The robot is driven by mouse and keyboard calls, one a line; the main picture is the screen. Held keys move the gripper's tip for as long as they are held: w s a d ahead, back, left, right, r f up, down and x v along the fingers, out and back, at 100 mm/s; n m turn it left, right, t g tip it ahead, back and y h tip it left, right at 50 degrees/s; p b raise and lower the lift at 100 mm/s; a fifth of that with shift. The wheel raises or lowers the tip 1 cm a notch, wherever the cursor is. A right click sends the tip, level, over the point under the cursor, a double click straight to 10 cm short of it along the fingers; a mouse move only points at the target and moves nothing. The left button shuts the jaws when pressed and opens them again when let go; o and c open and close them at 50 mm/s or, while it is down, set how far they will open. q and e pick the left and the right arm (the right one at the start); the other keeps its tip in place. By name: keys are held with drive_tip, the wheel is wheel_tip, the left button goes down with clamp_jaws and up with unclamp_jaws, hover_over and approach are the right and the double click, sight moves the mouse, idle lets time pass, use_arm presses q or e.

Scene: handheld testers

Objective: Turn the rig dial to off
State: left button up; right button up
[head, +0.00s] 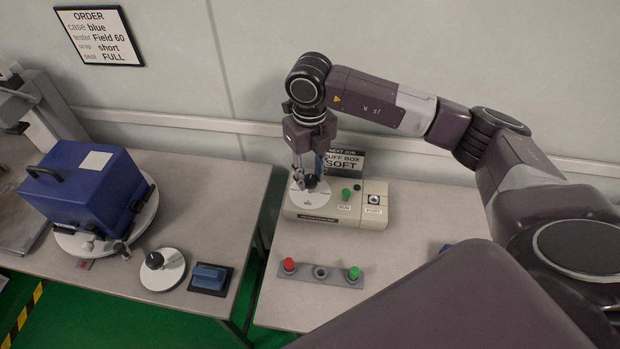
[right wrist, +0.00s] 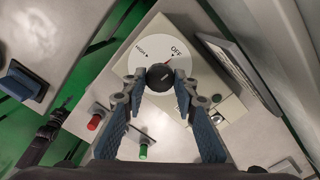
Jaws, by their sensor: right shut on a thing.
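The rig (head: 372,213) is a beige box on the right table, with a round white dial plate on its left part. In the right wrist view the dial plate (right wrist: 150,50) reads HIGH at left and OFF at upper right. The dial's black knob (right wrist: 159,77) sits in its middle. A small red mark shows at the knob's upper edge, towards OFF; its exact alignment is hard to tell. My right gripper (head: 310,183) reaches down from above and is shut on the knob, with a finger on each side in the wrist view (right wrist: 160,84).
A grey strip (head: 303,272) with red and green buttons lies in front of the rig. A sign (head: 345,163) stands close behind it. The left table holds a blue case (head: 85,195), another dial (head: 163,270) and a blue switch (head: 209,277). A gap separates the tables.

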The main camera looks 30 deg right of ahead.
sight(310, 179)
drive_tip(key=shift+r+n+b, duration=0.1)
drive_tip(key=shift+n+b, duration=0.2)
drive_tip(key=shift+n, duration=0.2)
drive_tip(key=o, duration=1.2)
drive_tip(key=shift+c, duration=0.2)
wheel_tip(310, 179, up, 12)
